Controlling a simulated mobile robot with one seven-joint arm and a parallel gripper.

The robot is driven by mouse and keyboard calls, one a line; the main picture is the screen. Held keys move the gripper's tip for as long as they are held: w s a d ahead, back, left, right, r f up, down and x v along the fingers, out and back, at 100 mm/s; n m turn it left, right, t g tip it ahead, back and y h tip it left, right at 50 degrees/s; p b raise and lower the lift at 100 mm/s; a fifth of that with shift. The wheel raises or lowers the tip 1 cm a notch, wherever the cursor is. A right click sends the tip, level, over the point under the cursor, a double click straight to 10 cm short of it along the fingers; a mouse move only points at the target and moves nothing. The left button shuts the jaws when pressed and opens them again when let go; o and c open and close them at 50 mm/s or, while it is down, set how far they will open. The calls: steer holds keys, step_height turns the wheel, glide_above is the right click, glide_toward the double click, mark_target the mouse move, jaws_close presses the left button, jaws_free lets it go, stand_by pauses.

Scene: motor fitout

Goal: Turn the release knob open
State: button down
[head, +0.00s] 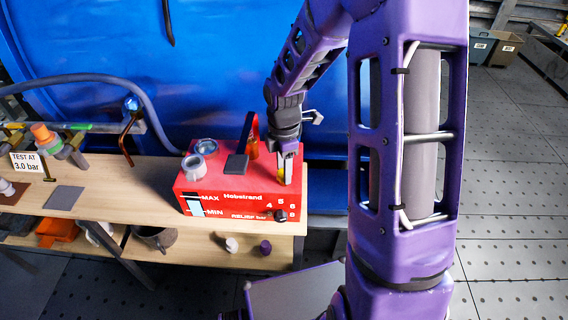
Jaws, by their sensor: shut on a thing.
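A red box (234,208) marked "Hobstrand", with MAX and MIN marks and "RELIEF bar", stands on the wooden bench. My gripper (284,178) points down at the right end of the box top. I cannot tell from this view how far the knob is turned. A black dial (281,216) sits on the front face below, near the numbers, clear of my gripper.
On the box top are a grey cap (194,167), a round gauge (205,146), a dark square plate (237,164) and an orange-red upright part (253,149). Left on the bench (110,205) are a "TEST AT 3.0 bar" sign (27,162) and pipework. A blue wall stands behind.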

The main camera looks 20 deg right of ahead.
steer(key=shift+n, duration=0.6)
steer(key=shift+c, duration=1.9)
jaws_free()
step_height(320, 180, up, 18)
steer(key=p, duration=0.1)
steer(key=shift+f, duration=0.25)
